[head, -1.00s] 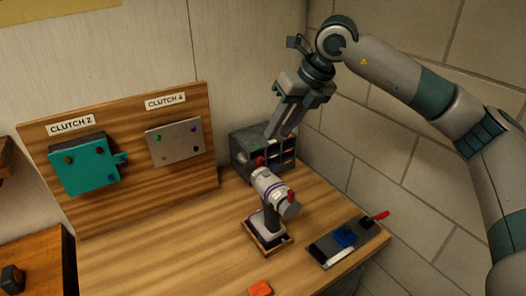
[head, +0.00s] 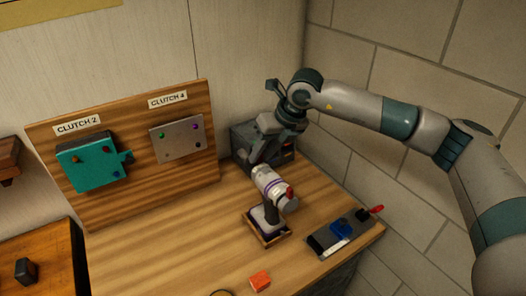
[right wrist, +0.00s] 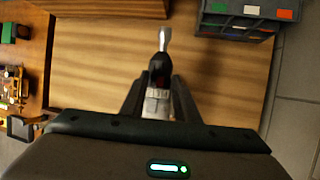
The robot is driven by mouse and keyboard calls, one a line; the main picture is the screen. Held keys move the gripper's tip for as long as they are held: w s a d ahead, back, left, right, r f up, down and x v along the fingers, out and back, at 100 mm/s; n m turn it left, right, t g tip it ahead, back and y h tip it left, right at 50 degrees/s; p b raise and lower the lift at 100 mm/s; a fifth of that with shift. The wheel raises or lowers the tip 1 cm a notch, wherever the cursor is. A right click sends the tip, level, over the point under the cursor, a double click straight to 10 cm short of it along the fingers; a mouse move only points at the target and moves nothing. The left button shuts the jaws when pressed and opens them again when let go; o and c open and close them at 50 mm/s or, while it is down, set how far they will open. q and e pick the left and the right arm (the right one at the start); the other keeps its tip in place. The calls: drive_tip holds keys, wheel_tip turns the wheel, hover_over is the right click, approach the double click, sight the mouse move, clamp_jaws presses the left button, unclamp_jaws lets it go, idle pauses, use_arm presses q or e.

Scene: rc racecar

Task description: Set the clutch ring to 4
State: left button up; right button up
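A white and purple drill (head: 268,190) with red parts stands upright in a small wooden-edged holder (head: 272,241) on the workbench. My right gripper (head: 255,160) is just above its front end. In the right wrist view, the gripper (right wrist: 158,88) is open, with one finger on each side of the drill's nose (right wrist: 158,104). A pale band with small marks there may be the clutch ring; its setting is too small to read. I cannot tell whether the fingers touch the drill. My left gripper is out of view.
A board carries a teal block (head: 88,165) under "CLUTCH 2" and a grey plate (head: 177,138) under "CLUTCH 4". A grey bin rack (head: 244,135) stands behind the drill. A dark tray (head: 325,239) lies right; an orange block (head: 260,281) lies in front.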

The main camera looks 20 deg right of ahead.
clamp_jaws()
drive_tip(key=shift+d+f+b, duration=0.1)
drive_tip(key=shift+f+b, duration=0.15)
drive_tip(key=shift+b, duration=0.3)
drive_tip(key=y+b, duration=0.1)
drive_tip(key=b, duration=0.1)
drive_tip(key=d+y+b, duration=0.1)
drive_tip(key=y+b, duration=0.1)
drive_tip(key=b, duration=0.1)
drive_tip(key=d+m+g+y+b, duration=0.1)
drive_tip(key=b, duration=0.2)
drive_tip(key=shift+w+d+f+y, duration=0.15)
drive_tip(key=shift+w+f+y, duration=0.2)
drive_tip(key=shift+f+y, duration=0.05)
